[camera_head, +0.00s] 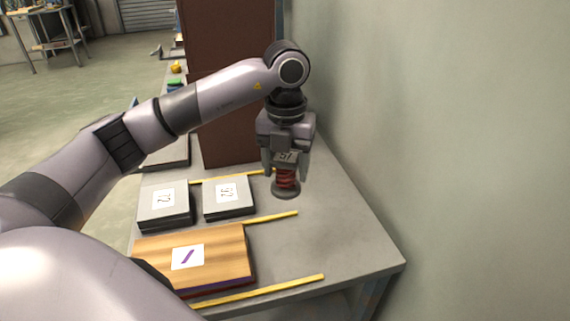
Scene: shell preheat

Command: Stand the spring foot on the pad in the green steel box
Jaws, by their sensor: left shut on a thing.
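My left gripper (286,165) hangs pointing down over the grey bench and is shut on the spring foot (286,182). The spring foot has a reddish coil and a dark round base below the fingers, and it is upright. A small pale label with a number shows between the fingers. I cannot tell whether the base touches the bench top. I cannot make out a green steel box or its pad; only a small green thing (175,84) shows far back. My right gripper is not in view.
Grey boxes labelled 72 (146,214) and apparently 92 (243,208) stand left of the gripper. A wooden-topped box (222,244) with a purple stroke is nearer. Yellow strips (272,217) mark the bench (345,235). A tall brown panel (228,100) stands behind; a wall is right.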

